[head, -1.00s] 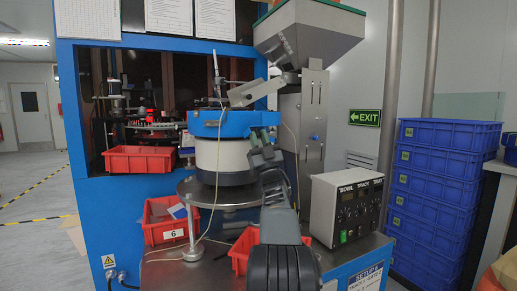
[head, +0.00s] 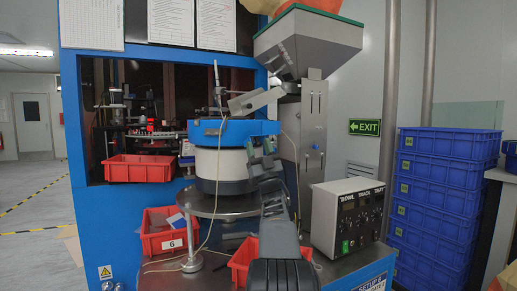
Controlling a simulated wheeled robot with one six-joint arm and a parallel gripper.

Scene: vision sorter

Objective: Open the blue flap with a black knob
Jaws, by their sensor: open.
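A blue band (head: 236,131) sits around the top of a white feeder bowl (head: 218,164) in the middle of the head view. I cannot make out a separate flap or a black knob on it; my gripper and arm hide part of its right side. My gripper (head: 261,142) is open and empty as far as I can see. It overlaps the right side of the blue band in the picture. I cannot tell whether it touches the band.
A grey hopper (head: 308,42) and metal chute stand behind the bowl. A control box (head: 347,218) is at the right. Red bins (head: 140,168) stand nearby, and another red bin (head: 163,230) is on the bench. Blue crates (head: 440,190) are stacked far right.

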